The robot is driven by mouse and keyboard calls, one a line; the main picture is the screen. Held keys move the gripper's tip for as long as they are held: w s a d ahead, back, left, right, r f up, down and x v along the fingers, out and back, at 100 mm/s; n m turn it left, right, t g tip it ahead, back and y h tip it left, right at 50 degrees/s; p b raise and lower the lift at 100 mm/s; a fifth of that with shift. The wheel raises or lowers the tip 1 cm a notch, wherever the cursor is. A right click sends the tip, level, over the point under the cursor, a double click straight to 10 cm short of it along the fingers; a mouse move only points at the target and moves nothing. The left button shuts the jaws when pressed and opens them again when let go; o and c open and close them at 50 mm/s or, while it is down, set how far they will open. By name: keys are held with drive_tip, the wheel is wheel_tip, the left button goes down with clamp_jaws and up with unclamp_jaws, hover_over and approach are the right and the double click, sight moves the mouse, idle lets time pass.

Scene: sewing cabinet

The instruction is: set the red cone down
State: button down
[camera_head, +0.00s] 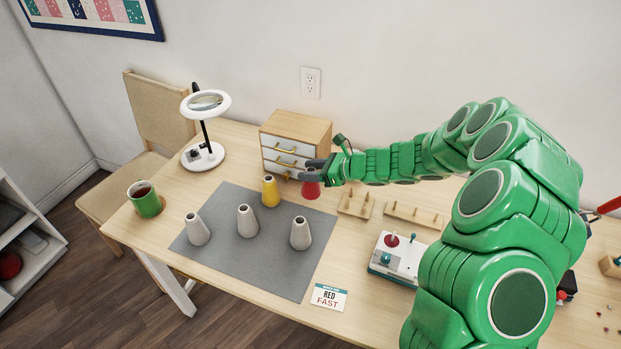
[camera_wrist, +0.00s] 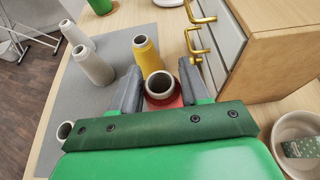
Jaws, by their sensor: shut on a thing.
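The red cone (camera_head: 310,190) is at the back right of the grey mat (camera_head: 262,268), upright in the head view. My gripper (camera_head: 316,169) is shut on its upper part. In the wrist view the red cone (camera_wrist: 162,97) shows its open top between the two grey fingers of my gripper (camera_wrist: 161,90). Whether its base touches the mat is hard to tell. The yellow cone (camera_head: 270,191) stands upright just left of it on the mat; in the wrist view the yellow cone (camera_wrist: 147,57) is just beyond the fingers.
Three white cones stand on the mat, including a near one (camera_head: 300,233). The small drawer cabinet (camera_head: 294,137) with brass handles is close behind my gripper. A green mug (camera_head: 145,199), a lamp (camera_head: 204,153), a RED FAST card (camera_head: 328,297) and peg racks (camera_head: 356,204) are around.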

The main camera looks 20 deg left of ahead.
drive_tip(key=shift+w+a+f, duration=0.1)
drive_tip(key=shift+w+f, duration=0.05)
drive_tip(key=shift+f, duration=0.75)
drive_tip(key=shift+w+a+f, duration=0.1)
drive_tip(key=shift+f, duration=0.8)
drive_tip(key=shift+f, duration=0.5)
drive_tip(key=c, duration=0.5)
unclamp_jaws()
drive_tip(key=shift+c, duration=0.2)
drive_tip(key=shift+r, duration=0.1)
drive_tip(key=v, duration=1.2)
drive_tip(key=shift+r, duration=0.35)
